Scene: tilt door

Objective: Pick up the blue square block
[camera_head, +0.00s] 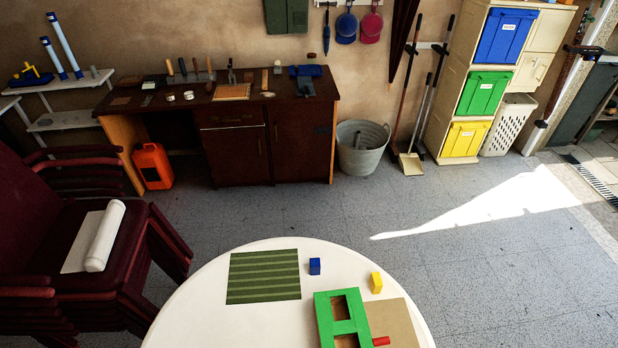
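A small blue square block (315,266) stands on the white round table (215,288) near its far edge. It is just right of a green striped mat (263,277) and apart from it. Nothing covers the block. Neither of my grippers shows in the head view.
A yellow block (376,282) stands right of the blue one. A green frame with openings (342,318) lies in front, beside a tan board (393,322) and a red piece (381,341). Stacked dark red chairs (75,240) stand at the left.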

